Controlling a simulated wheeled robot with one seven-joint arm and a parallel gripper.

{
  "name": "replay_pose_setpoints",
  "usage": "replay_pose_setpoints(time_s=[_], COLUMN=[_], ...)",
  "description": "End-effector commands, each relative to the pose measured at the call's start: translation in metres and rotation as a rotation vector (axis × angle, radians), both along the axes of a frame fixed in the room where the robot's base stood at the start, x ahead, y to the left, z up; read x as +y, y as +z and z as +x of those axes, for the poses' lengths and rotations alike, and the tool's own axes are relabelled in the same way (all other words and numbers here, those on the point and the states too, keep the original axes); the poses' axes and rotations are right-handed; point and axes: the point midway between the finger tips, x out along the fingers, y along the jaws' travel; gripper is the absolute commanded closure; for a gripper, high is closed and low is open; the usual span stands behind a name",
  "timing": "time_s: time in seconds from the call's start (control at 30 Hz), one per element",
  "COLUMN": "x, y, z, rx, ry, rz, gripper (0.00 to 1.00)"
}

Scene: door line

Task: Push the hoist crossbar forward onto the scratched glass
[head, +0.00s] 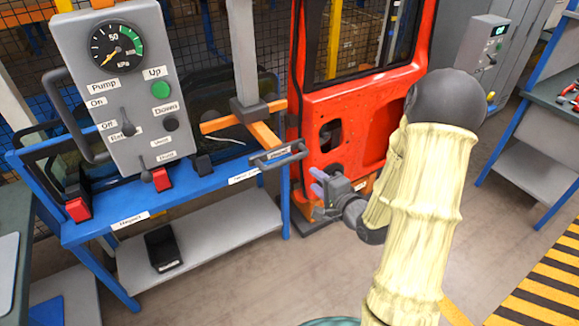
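A grey hoist column comes down to an orange crossbar (228,122) above the blue rack. A second orange arm runs from it toward a dark grey handle bar (279,153), which carries a small label. Dark glass (205,103) stands behind the rack's front rail, partly hidden by the control box and the crossbar. I cannot make out scratches on it, or whether the crossbar touches it. My gripper (315,181) is to the right of and below the handle bar, apart from it. Its two pale fingers look spread, with nothing between them.
A grey control box (130,80) with gauge, green Up button and levers stands at left. Red clamps (161,180) sit on the blue rack (190,185). A black bin (162,248) is on its lower shelf. An orange-red door (365,110) stands behind my gripper. Floor at right is clear.

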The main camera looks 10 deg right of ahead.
Motion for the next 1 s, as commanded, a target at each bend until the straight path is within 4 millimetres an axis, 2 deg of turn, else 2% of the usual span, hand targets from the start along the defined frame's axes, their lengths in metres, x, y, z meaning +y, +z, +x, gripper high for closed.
replay_pose_setpoints(time_s=[0.17, 0.27, 1.0], x=[0.002, 0.007, 0.043], y=[-0.004, -0.002, -0.026], z=[0.002, 0.016, 0.127], rx=[-0.002, 0.001, 0.000], ry=[-0.003, 0.001, -0.002], rz=[-0.001, 0.002, 0.001], gripper=[0.62, 0.62, 0.62])
